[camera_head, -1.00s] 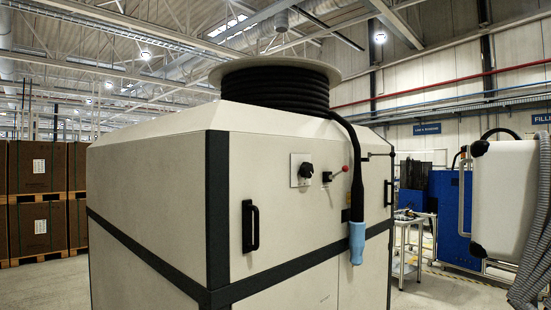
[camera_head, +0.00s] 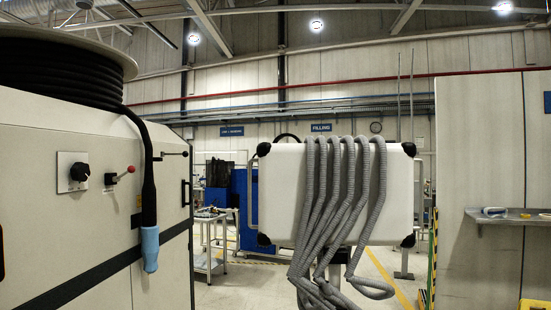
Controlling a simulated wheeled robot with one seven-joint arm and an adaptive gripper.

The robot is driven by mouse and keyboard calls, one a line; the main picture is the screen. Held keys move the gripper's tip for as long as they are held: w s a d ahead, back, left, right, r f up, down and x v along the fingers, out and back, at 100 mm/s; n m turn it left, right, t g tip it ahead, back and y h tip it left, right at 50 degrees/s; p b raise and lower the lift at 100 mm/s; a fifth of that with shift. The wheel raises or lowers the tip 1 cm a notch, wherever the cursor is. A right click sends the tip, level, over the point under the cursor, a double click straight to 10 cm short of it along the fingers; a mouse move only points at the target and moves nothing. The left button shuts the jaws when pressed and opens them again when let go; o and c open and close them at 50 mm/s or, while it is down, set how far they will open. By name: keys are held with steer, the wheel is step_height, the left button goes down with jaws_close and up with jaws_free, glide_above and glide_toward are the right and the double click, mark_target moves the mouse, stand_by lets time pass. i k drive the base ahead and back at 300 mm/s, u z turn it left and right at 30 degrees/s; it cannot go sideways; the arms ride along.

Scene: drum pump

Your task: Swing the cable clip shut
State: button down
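A thick black cable (camera_head: 149,170) hangs from a coil (camera_head: 60,72) on top of a pale cabinet (camera_head: 30,150) at the left. Its lower end is a light blue connector (camera_head: 150,248). A small black bar (camera_head: 173,154) stands out sideways from the cabinet face, right of the hanging cable and apart from it. It may be the cable clip, standing open, but it is too small to be sure. My gripper is not in view.
The cabinet face carries a black rotary knob (camera_head: 79,172) and a red-tipped lever (camera_head: 130,170). A white case (camera_head: 281,193) draped with grey corrugated hoses (camera_head: 340,195) stands in the middle. A metal trolley (camera_head: 207,262) stands behind. A shelf (camera_head: 500,217) is at the right.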

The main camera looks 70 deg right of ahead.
mark_target(185, 154)
steer(key=z, duration=1.4)
steer(key=i, duration=1)
steer(key=z, duration=0.05)
